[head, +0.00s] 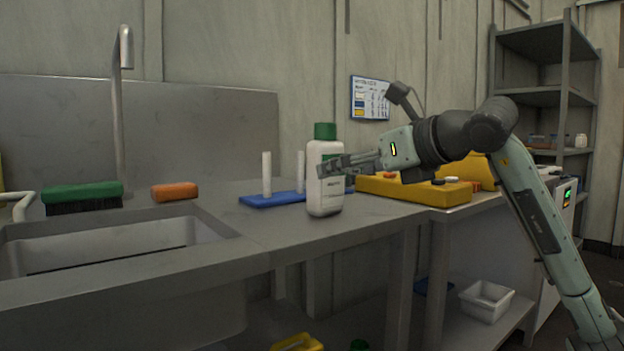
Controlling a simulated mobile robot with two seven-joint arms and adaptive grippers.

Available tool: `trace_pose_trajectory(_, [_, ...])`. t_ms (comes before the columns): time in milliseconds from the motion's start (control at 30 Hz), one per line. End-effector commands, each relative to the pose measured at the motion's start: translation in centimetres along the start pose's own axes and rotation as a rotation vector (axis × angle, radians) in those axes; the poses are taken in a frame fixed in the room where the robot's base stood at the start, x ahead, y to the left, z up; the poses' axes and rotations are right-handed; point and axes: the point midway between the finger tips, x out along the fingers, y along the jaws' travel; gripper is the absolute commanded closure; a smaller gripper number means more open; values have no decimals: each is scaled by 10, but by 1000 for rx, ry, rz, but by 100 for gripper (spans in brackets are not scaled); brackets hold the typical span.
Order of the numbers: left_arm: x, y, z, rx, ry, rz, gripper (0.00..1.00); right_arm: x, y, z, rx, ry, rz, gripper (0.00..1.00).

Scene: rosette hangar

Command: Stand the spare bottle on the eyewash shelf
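A white bottle with a green cap (325,192) is upright at the counter, right of the sink. My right gripper (328,166) comes in from the right at the bottle's upper body. Its near finger crosses the bottle's front; the far side is hidden behind the bottle. I cannot tell whether the fingers press on it, or whether its base touches the counter. My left gripper is not in view. I cannot make out a shelf marked as the eyewash shelf.
A blue base with white pegs (272,199) stands close behind the bottle. A yellow tray (415,190) lies to the right. A green brush (84,195) and orange block (174,192) lie behind the sink (205,220). A grey shelf unit (545,97) stands at far right.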

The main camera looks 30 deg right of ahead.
Motion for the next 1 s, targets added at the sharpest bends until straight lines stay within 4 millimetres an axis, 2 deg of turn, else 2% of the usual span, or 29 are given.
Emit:
trace_pose_trajectory(533, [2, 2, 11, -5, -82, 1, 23, 69, 1, -3, 2, 1, 3, 19])
trace_pose_trajectory(833, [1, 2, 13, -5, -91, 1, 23, 75, 0, -4, -1, 1, 1, 19])
trace_pose_trajectory(867, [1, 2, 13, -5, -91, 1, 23, 75, 0, -4, -1, 1, 1, 20])
trace_pose_trajectory(1000, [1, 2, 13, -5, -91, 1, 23, 75, 0, -4, -1, 1, 1, 38])
